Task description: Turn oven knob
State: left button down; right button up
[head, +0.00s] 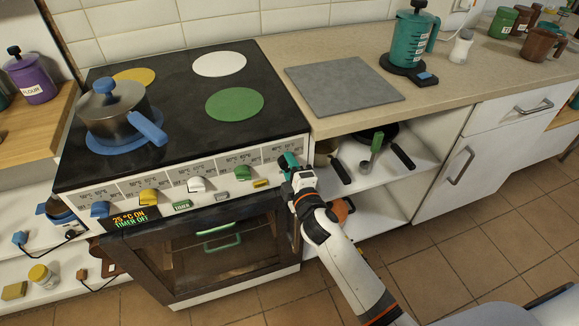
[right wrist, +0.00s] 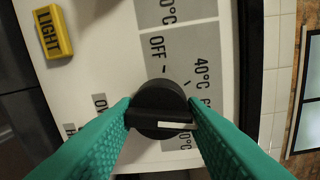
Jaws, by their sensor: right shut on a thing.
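The oven (head: 165,255) stands on the left in the head view, with a sloped panel of coloured knobs and a display (head: 128,218) reading "25 °C ON, TIMER OFF". My right gripper (head: 288,161) is at the right end of this panel. In the right wrist view its green fingers are closed on either side of a black oven knob (right wrist: 158,96). A white pointer mark on the knob lies toward the right finger, and "OFF" and "40°C" are printed beside it. The gripper hides this knob in the head view. My left gripper is not in view.
A pot (head: 115,110) stands on the blue hob at the front left, its blue handle near the panel. A yellow LIGHT button (right wrist: 52,32) is close to the knob. Open shelves (head: 375,185) with pans lie right of the oven.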

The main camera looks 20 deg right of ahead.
jog(key=shift+f+m, duration=0.1)
jog(key=shift+m, duration=0.9)
jog(key=o, duration=1)
jog(key=s, duration=1.2)
jog(key=shift+d+r, duration=0.25)
jog(key=shift+r, duration=0.1)
